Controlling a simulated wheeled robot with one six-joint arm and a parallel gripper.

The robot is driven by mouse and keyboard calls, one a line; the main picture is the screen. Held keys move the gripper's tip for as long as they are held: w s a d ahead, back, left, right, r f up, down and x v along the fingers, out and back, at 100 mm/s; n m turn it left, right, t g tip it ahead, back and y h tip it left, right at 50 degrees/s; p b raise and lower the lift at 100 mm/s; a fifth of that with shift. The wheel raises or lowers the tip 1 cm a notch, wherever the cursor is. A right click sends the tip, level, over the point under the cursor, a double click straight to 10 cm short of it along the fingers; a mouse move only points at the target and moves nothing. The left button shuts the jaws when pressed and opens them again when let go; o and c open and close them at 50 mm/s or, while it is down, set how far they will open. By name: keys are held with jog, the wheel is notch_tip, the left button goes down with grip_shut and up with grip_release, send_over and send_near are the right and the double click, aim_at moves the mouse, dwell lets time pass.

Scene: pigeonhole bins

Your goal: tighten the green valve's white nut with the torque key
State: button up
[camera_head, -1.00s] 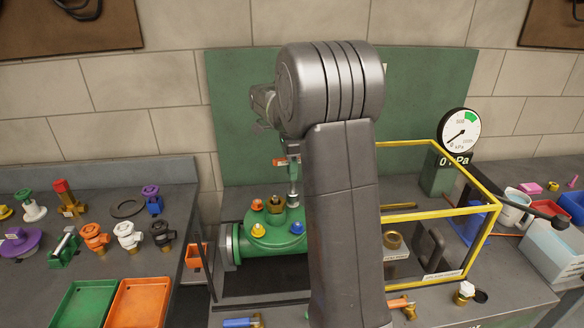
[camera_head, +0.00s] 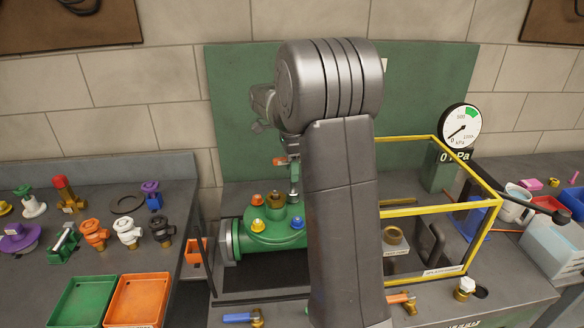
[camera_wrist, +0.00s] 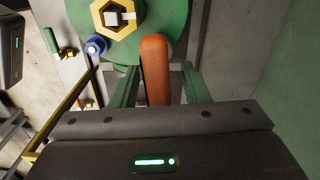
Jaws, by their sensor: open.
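The green valve (camera_head: 262,240) lies on the bench left of my arm. Its top carries an orange nut (camera_head: 257,200), a yellow nut (camera_head: 258,227), a blue nut (camera_head: 297,225) and a brass hex (camera_head: 277,210). I cannot make out the white nut. The torque key's steel shank (camera_head: 294,188) stands upright over the valve's far right side; whether it sits on a nut is hidden. In the wrist view the key's orange handle (camera_wrist: 156,72) lies between the green fingers of my open gripper (camera_wrist: 160,82). The blue nut (camera_wrist: 95,46) and brass hex (camera_wrist: 118,14) show above.
A yellow-edged frame (camera_head: 470,210) stands right of my arm, with a pressure gauge (camera_head: 459,131) behind it. Loose valves and a green tray (camera_head: 82,302) and orange tray (camera_head: 138,302) fill the left bench. A blue-handled fitting (camera_head: 240,318) lies in front.

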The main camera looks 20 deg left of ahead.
jog(key=shift+r+p, duration=1.1)
jog(key=shift+r, duration=0.2)
jog(key=shift+f, duration=0.1)
jog(key=shift+f, duration=0.15)
jog(key=shift+f+b, duration=0.55)
jog(key=shift+f, duration=0.5)
